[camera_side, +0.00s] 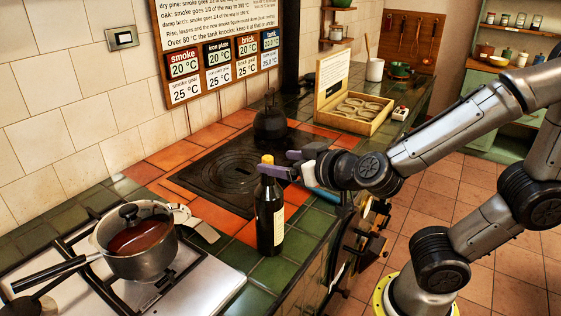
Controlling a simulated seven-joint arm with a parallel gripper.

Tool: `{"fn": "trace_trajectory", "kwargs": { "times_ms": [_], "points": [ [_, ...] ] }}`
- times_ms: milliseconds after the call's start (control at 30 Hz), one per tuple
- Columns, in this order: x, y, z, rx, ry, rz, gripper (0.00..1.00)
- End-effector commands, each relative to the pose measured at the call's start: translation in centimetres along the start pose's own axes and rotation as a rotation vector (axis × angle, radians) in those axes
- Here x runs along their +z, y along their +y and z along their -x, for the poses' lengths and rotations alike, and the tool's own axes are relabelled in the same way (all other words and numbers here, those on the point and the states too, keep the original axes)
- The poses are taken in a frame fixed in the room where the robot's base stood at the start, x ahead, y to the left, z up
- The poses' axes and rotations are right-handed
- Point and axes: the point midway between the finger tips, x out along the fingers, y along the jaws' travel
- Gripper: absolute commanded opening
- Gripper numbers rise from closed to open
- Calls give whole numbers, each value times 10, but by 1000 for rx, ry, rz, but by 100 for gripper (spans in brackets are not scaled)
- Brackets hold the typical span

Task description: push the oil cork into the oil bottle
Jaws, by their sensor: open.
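The dark oil bottle (270,218) with a pale label stands upright on the green tiles at the counter's front edge. The oil cork (267,159), a yellow-tan stub, shows at the top of its neck. How deep the cork sits cannot be told. My gripper (281,166) is open, with purple fingers level with the bottle's neck, just below the cork. One finger crosses in front of the neck and hides part of it. Whether the fingers touch the glass cannot be told.
A lidded pot (137,244) stands on the white stove (205,282) at left. Behind the bottle are a black iron plate (222,178) and a dark kettle (269,122). An open wooden box (352,112) of rings stands at the back right. Green tiles left of the bottle are partly free.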

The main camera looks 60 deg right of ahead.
Motion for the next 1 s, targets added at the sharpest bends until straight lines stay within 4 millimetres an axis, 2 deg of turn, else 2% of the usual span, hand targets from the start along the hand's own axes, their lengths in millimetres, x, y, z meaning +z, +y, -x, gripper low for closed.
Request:
{"fn": "trace_trajectory", "kwargs": {
  "times_ms": [600,1000],
  "points": [
    [1,0,16,-1,-2,1,82],
    [1,0,18,0,-2,1,82]
  ]
}}
